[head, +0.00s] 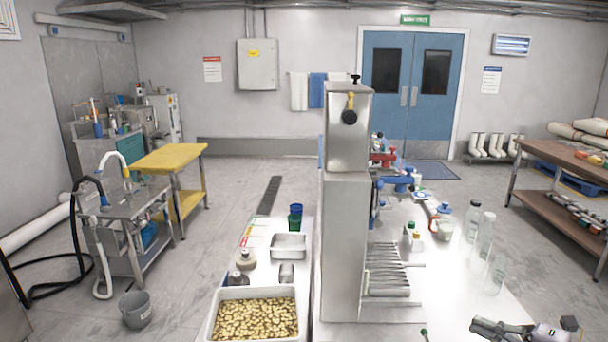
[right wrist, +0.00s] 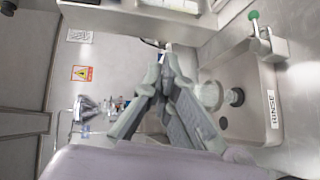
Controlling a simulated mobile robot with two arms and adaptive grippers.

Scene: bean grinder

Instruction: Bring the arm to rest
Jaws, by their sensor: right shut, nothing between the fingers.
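My right gripper (head: 486,326) is at the bottom right of the head view, over the front of the right-hand table and partly cut off by the frame edge. In the right wrist view its grey fingers (right wrist: 166,78) come together at the tips, with nothing between them. It stands apart from the tall steel machine (head: 345,240) in the middle of the head view. My left gripper is not in view.
A white tray of beans (head: 214,328) stands left of the machine. Clear bottles (head: 482,242) and a slatted rack (head: 388,277) are on the right-hand table. A steel basin (right wrist: 262,128) with a green-knobbed lever (right wrist: 254,16) shows in the right wrist view.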

